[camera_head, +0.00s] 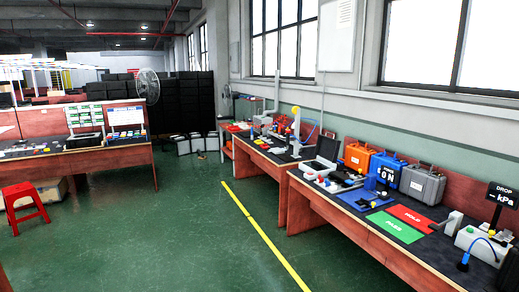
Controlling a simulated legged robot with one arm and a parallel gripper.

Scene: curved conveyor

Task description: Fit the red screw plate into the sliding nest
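My gripper is not in view. I cannot make out a red screw plate for certain. Small red items (236,128) lie on the far right bench, too small to identify. I cannot pick out the sliding nest; the small fixtures on the benches are too small to tell apart.
The near right bench (320,197) holds a red HOLD mat (411,218), a green PASS mat (394,227), blue mat (362,199), cases (422,185) and a kPa display (501,196). A red stool (25,207) stands left. Green floor (180,235) with a yellow line (264,234) is clear between benches.

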